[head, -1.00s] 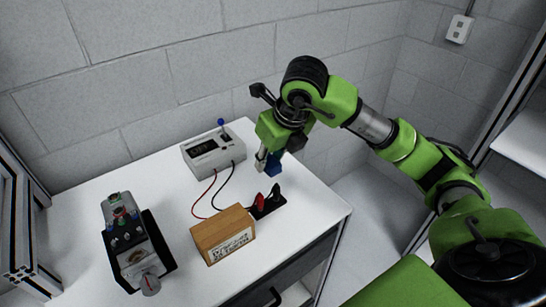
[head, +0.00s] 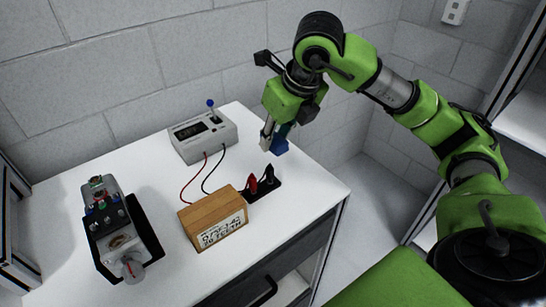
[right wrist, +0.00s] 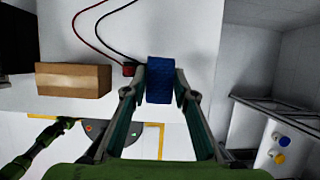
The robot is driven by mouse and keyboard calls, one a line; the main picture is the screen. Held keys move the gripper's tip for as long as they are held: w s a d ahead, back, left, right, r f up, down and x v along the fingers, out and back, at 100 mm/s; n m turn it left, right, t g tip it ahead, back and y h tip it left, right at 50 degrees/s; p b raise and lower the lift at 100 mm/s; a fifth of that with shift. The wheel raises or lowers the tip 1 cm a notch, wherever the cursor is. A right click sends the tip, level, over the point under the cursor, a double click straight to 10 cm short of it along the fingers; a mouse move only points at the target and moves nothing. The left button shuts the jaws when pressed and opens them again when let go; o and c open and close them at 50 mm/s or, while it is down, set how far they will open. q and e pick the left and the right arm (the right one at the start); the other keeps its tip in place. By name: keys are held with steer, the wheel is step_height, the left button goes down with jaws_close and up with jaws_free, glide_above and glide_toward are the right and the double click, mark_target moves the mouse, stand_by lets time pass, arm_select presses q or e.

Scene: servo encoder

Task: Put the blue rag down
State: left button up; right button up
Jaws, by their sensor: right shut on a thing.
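The blue rag (right wrist: 160,79) is a small dark blue block-like piece between the fingertips in the right wrist view. It also shows in the head view (head: 280,142), below the fingers near the table's back right edge. My right gripper (head: 274,137) is shut on it, one finger on each side in the right wrist view (right wrist: 160,92). The rag is over or close to the white tabletop (head: 300,180); I cannot tell whether it touches.
A grey meter (head: 204,137) with red and black leads stands at the back. A wooden box (head: 213,217) and a black holder with red and black probes (head: 261,183) are in front. A grey device (head: 118,230) stands at left. The table's right side is clear.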

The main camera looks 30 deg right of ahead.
steer(key=shift+d+f, duration=0.15)
steer(key=shift+d, duration=0.1)
steer(key=w+d+f+p, duration=0.1)
steer(key=w+d+f, duration=0.1)
steer(key=w+f, duration=0.1)
steer(key=w+d+f+p, duration=0.1)
steer(key=w+d+f, duration=0.1)
steer(key=w, duration=0.2)
steer(key=w+d+f+p, duration=0.2)
steer(key=w+f, duration=0.1)
steer(key=w, duration=0.1)
steer(key=shift+d+f, duration=0.35)
steer(key=shift+w+d+f, duration=0.1)
steer(key=shift+f, duration=0.1)
step_height(320, 180, down, 3)
steer(key=shift+w+d+p, duration=0.1)
steer(key=shift+p, duration=0.75)
steer(key=shift+f, duration=0.25)
arm_select(q)
step_height(320, 180, up, 5)
arm_select(e)
steer(key=shift+f, duration=0.1)
